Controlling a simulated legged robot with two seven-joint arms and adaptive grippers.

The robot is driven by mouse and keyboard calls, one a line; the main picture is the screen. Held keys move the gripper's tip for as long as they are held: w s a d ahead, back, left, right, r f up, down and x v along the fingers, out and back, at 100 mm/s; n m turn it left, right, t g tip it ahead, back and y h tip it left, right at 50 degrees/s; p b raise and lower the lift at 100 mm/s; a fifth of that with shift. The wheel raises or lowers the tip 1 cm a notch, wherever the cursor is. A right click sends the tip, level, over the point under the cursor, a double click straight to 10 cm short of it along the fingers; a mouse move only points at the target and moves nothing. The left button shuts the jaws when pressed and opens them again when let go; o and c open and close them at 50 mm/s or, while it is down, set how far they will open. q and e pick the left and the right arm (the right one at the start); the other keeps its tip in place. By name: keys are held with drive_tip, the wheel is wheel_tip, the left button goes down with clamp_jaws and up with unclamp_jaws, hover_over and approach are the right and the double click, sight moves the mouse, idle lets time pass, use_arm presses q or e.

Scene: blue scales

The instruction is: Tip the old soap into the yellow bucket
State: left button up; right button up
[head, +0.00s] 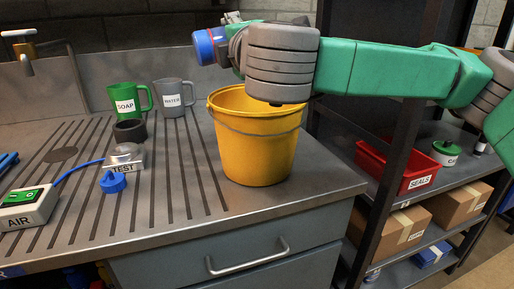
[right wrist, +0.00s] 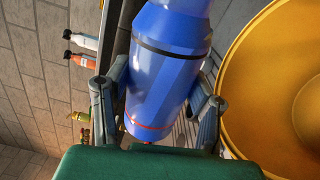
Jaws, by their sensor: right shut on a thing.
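The yellow bucket (head: 257,150) stands upright near the worktop's right edge. Its open mouth also shows at the right of the right wrist view (right wrist: 250,75). My right gripper (right wrist: 158,105) is shut on a blue bottle (right wrist: 170,60), with one finger on each side of it. In the head view the blue bottle (head: 205,47) lies roughly on its side, above and left of the bucket's rim; the wrist hides much of it. I cannot see any soap coming out. A green mug labelled SOAP (head: 124,105) stands at the worktop's back. My left gripper is out of view.
A grey mug labelled WATER (head: 173,99) stands beside the green one. A TEST block (head: 125,155), a blue cap-like part (head: 112,182) and an AIR box (head: 30,205) lie left of the bucket. A shelf with a red SEALS bin (head: 395,168) is at right.

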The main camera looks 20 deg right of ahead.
drive_tip(key=shift+f+m+b, duration=0.5)
drive_tip(key=shift+m+b, duration=0.1)
drive_tip(key=shift+b, duration=0.45)
drive_tip(key=shift+r, duration=0.1)
drive_tip(key=shift+m+b, duration=0.4)
drive_tip(key=shift+b, duration=0.2)
drive_tip(key=shift+d, duration=0.1)
idle(0.6)
